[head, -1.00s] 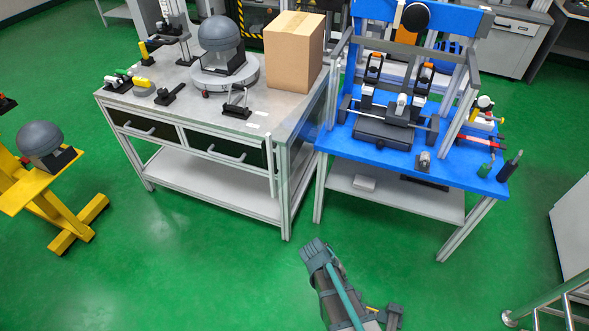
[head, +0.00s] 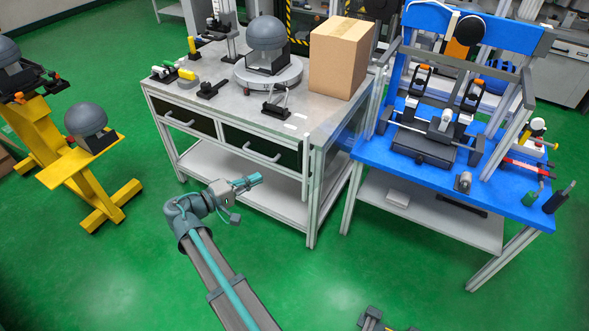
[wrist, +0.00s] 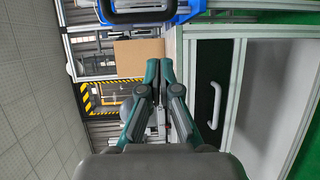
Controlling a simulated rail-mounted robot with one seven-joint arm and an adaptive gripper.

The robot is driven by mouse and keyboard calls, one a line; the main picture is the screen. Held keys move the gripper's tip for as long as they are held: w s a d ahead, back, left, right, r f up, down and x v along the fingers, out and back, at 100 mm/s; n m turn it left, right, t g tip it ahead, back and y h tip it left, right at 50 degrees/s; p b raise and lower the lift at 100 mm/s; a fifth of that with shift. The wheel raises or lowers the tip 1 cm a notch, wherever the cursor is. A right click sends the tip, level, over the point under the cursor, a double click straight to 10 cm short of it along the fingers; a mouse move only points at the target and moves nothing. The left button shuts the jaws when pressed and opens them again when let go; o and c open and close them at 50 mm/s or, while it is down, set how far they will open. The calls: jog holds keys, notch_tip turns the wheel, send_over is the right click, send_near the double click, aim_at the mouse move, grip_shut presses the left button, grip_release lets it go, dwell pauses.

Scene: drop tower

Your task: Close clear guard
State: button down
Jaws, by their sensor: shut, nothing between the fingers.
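The clear guard (head: 338,145) shows faintly as a see-through panel at the left front of the blue drop-tower bench (head: 430,177). It appears swung out toward me, with a pale upright bar (head: 306,170) along its near edge. Its exact outline is hard to see. My gripper (head: 257,180) is shut and empty, in front of the grey workbench's drawers and left of the upright bar, apart from it. In the wrist view, the closed fingertips (wrist: 159,64) point toward the benches. I cannot make out the clear panel there.
The grey workbench (head: 220,100) carries a cardboard box (head: 340,58), a grey dome (head: 266,33) and small fixtures. A drawer handle (wrist: 214,105) is close in the wrist view. A yellow stand (head: 52,178) is at left. Green floor is free in front.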

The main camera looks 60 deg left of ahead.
jog(key=w+d+r+p, duration=0.1)
jog(key=w+d, duration=0.2)
jog(key=w, duration=0.8)
jog(key=shift+w+d+r+t+p, duration=0.2)
jog(key=shift+r+t+p, duration=0.1)
jog(key=shift+t+p, duration=0.1)
